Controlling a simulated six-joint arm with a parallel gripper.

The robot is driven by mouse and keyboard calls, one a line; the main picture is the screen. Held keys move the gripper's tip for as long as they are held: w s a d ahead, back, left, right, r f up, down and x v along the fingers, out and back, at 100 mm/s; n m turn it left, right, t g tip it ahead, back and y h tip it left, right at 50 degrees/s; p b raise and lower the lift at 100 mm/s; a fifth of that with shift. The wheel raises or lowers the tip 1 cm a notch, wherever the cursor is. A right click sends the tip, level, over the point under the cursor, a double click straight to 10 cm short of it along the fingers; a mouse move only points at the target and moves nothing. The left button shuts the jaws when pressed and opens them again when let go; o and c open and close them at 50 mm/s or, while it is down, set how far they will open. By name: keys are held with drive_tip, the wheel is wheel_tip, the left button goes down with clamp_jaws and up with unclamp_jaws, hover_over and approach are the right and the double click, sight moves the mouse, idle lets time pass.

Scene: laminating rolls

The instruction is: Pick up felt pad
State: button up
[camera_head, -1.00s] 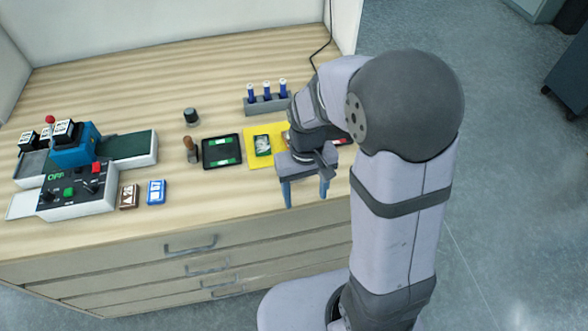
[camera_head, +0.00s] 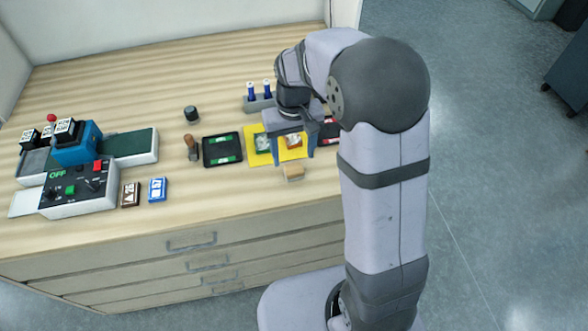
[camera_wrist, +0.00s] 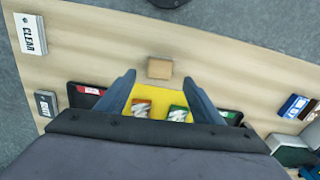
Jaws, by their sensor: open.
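A small tan block (camera_head: 293,172), which I take to be the felt pad, lies on the wooden worktop just in front of the yellow mat. It also shows in the wrist view (camera_wrist: 159,68), beyond and between my fingertips. My gripper (camera_head: 293,157) is open and empty, its fingers above the yellow mat. In the wrist view my gripper (camera_wrist: 159,78) points toward the block, with the fingers spread wider than it. I cannot tell the exact height of the fingertips.
The yellow mat (camera_head: 262,157) carries two small cards. A black tray (camera_head: 222,136) lies left of it, and a rack (camera_head: 258,106) with blue bottles stands behind. The laminating machine (camera_head: 85,190) is at the left. Worktop around the block is clear.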

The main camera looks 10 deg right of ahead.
sight(294, 168)
drive_tip(key=shift+s+f+p, duration=0.1)
drive_tip(key=shift+f+p, duration=1)
drive_tip(key=shift+f, duration=1.5)
drive_tip(key=shift+c, duration=0.2)
drive_tip(key=c, duration=1.1)
drive_tip(key=shift+r, duration=0.1)
wheel_tip(294, 168, up, 10)
drive_tip(key=shift+f+b, duration=0.1)
drive_tip(key=shift+b, duration=1.1)
